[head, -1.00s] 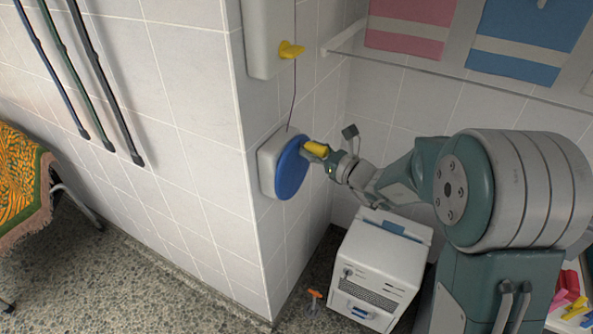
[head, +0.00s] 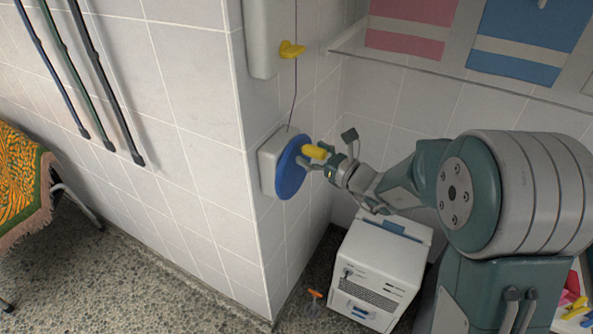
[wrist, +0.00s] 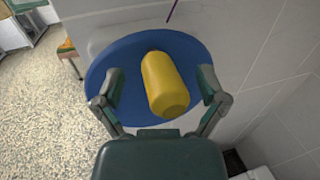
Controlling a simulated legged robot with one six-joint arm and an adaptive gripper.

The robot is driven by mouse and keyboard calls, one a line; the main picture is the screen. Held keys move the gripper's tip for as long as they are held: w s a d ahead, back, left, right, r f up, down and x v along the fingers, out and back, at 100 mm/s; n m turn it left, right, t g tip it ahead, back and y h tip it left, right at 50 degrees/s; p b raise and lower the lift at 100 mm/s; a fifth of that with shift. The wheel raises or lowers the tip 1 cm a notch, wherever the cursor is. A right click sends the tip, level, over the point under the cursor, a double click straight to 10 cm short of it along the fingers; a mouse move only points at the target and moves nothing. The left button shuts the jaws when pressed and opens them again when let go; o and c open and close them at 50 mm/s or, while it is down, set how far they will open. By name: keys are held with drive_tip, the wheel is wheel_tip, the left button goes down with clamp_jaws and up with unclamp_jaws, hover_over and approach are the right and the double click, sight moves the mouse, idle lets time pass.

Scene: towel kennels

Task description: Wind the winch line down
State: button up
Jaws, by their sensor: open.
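The winch is a blue disc (head: 292,166) on a pale box (head: 268,160) fixed to the tiled wall. A yellow handle (head: 314,152) sticks out from the disc, on its upper right in the head view. The line (head: 294,95) runs up the wall from the winch. My gripper (head: 325,161) is open at the handle. In the wrist view the handle (wrist: 165,84) lies between the two spread fingers (wrist: 160,92), with a gap on each side, and the blue disc (wrist: 138,48) is behind it.
A yellow cleat (head: 291,50) is on the pale housing (head: 262,35) above the winch. A white cabinet (head: 380,270) stands on the floor below my arm, with a small orange-handled tool (head: 315,295) beside it. A shelf (head: 450,78) runs along the upper right wall.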

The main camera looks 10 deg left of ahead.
drive_tip(key=s+d, duration=0.3)
drive_tip(key=d, duration=0.5)
idle(0.5)
drive_tip(key=s+r+n+g+h, duration=0.15)
drive_tip(key=s+n+g, duration=0.25)
drive_tip(key=s+n, duration=0.4)
drive_tip(key=s+r+n+g+h, duration=0.1)
drive_tip(key=s+n+g+h, duration=0.25)
drive_tip(key=s+n, duration=0.4)
drive_tip(key=s+d+r+n+t+h, duration=0.1)
drive_tip(key=s+d+n+t+h, duration=0.2)
drive_tip(key=s+d+n+h, duration=0.6)
drive_tip(key=s+d, duration=0.2)
drive_tip(key=d, duration=0.1)
drive_tip(key=shift+d+r+h, duration=0.35)
drive_tip(key=shift+d+h, duration=0.05)
